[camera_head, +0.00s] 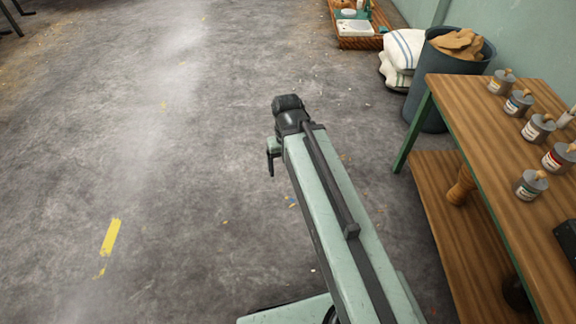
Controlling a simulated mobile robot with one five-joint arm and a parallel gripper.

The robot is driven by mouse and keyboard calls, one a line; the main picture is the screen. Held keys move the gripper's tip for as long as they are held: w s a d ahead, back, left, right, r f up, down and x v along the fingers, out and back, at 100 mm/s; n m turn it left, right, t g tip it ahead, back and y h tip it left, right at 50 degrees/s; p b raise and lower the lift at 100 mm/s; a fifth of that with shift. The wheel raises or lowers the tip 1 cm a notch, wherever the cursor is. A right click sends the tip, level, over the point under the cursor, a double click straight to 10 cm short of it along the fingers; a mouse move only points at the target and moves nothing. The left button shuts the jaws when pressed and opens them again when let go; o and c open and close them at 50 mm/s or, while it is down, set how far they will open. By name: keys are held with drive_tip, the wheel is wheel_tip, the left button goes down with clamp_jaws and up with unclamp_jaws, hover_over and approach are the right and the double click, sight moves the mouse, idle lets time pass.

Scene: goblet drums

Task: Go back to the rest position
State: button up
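My arm runs from the bottom of the view up to the middle, over bare floor. Its dark joint is at the far end, and a small part of my gripper (270,163) shows hanging down at the left of that joint. The rest of my gripper is hidden behind the arm, so its opening and anything in it cannot be seen. It is clear of the wooden bench (455,95) at the right.
Several small tins (538,127) stand on the bench. A wooden goblet-shaped piece (461,186) is on its lower shelf. A dark bin (425,100), white sacks (403,50) and a wooden tray (360,42) stand behind. The grey floor (130,150) at left is free.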

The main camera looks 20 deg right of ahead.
wheel_tip(320, 180, up, 23)
drive_tip(key=p, duration=2.3)
drive_tip(key=shift+r, duration=0.1)
